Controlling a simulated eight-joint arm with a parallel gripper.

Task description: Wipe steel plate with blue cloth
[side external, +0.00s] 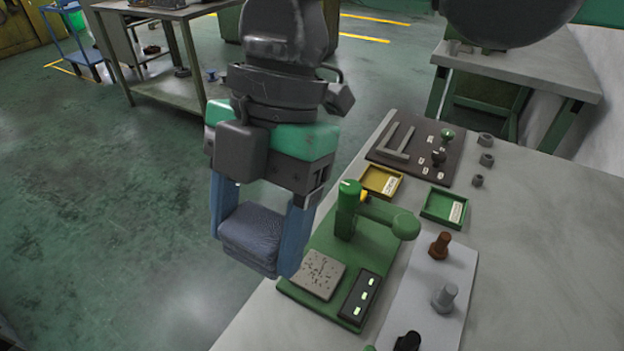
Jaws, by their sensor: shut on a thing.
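My gripper (258,240) is shut on the blue cloth (250,237), a folded dark blue-grey pad between its two blue fingers. The cloth appears raised, just left of the green base (298,291) in the picture. The steel plate (318,274) is a small light grey square with dark specks, lying on the green base. The right finger is close to the plate's left edge in the picture. I cannot tell the height of the cloth above the bench or whether it touches anything.
A green lever fixture (349,205) rises behind the plate, with a dark indicator panel (360,296) to its right. Yellow (381,182) and green (444,207) trays stand behind. Bolts (445,297) stand on a pale mat (425,315). The bench's right side (540,270) is clear.

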